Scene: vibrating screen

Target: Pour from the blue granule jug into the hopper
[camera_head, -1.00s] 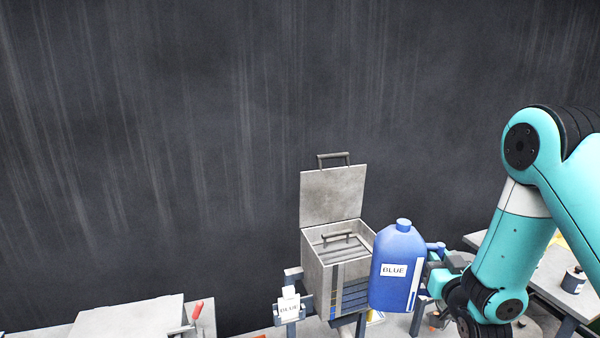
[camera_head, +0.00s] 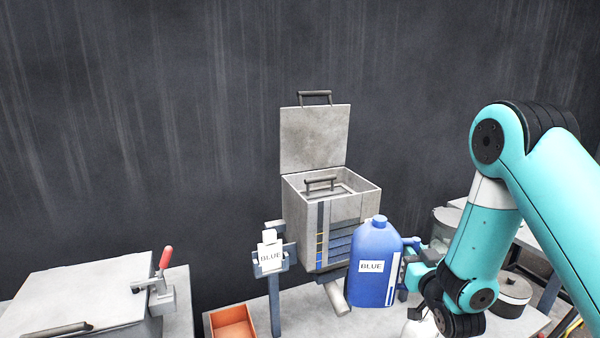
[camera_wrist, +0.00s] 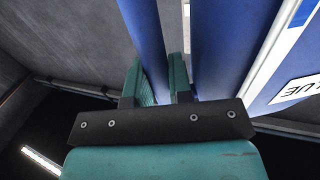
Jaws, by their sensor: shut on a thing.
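The blue granule jug (camera_head: 376,250), with a white BLUE label and a cap on top, is upright in the head view. My gripper (camera_head: 412,262) is shut on its handle at the jug's right side. In the wrist view, my gripper's fingers (camera_wrist: 160,88) close around the blue handle (camera_wrist: 145,35), and the jug's body (camera_wrist: 225,50) is beside it. The hopper (camera_head: 335,208) is a grey box with its lid (camera_head: 315,140) raised and its top open. The jug is in front of the hopper and to its right, with its cap below the hopper's rim.
A stand with a BLUE card (camera_head: 270,257) is left of the hopper. An orange bin (camera_head: 232,322) lies at the front. A grey cabinet with a red-handled clamp (camera_head: 165,258) is at far left. A round lidded pot (camera_head: 514,288) is at right, behind my arm.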

